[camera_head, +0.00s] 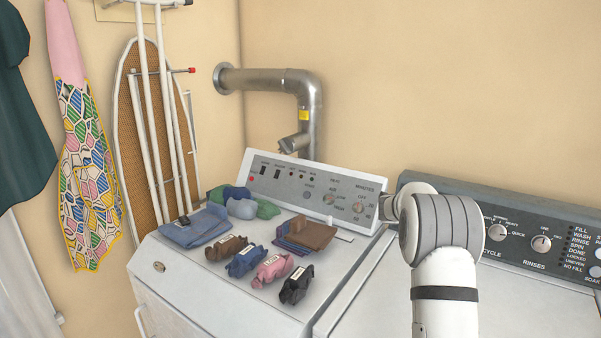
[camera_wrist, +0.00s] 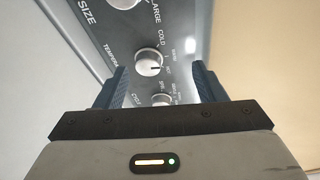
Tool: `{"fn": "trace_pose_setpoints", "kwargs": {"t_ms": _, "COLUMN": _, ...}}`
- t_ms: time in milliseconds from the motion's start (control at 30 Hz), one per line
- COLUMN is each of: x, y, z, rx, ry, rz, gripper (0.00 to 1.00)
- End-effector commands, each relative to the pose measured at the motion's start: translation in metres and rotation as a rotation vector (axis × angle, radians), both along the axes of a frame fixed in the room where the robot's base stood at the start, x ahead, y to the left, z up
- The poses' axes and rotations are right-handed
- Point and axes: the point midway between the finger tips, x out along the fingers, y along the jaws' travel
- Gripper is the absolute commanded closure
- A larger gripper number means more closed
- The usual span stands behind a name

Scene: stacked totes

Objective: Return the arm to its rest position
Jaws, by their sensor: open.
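My gripper (camera_wrist: 157,88) shows in the wrist view with its two dark fingers apart and nothing between them. Beyond the fingers is a control panel (camera_wrist: 180,45) with round knobs; I cannot tell whether the fingers touch it. In the head view my white and grey arm rises at the right, in front of the washer (camera_head: 540,310). The gripper itself is hidden behind the arm there.
A dryer (camera_head: 190,290) on the left bears folded blue jeans (camera_head: 195,226), brown folded cloth (camera_head: 312,236) and several small labelled bundles (camera_head: 271,268). A metal pipe (camera_head: 270,82) runs along the wall. An ironing board (camera_head: 150,120) and hanging clothes are at the left.

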Motion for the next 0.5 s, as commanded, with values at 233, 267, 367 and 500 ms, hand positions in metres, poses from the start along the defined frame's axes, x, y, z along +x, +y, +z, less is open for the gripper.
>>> {"fn": "trace_pose_setpoints", "kwargs": {"t_ms": 233, "x": -0.011, "y": 0.092, "z": 0.068, "rx": -0.144, "ry": 0.113, "rz": 0.469, "gripper": 0.36}}
{"fn": "trace_pose_setpoints", "kwargs": {"t_ms": 267, "x": -0.016, "y": 0.104, "z": 0.073, "rx": -0.164, "ry": 0.132, "rz": 0.524, "gripper": 0.36}}
{"fn": "trace_pose_setpoints", "kwargs": {"t_ms": 367, "x": -0.036, "y": 0.144, "z": 0.086, "rx": -0.226, "ry": 0.203, "rz": 0.708, "gripper": 0.36}}
{"fn": "trace_pose_setpoints", "kwargs": {"t_ms": 500, "x": -0.078, "y": 0.197, "z": 0.092, "rx": -0.314, "ry": 0.32, "rz": 0.955, "gripper": 0.36}}
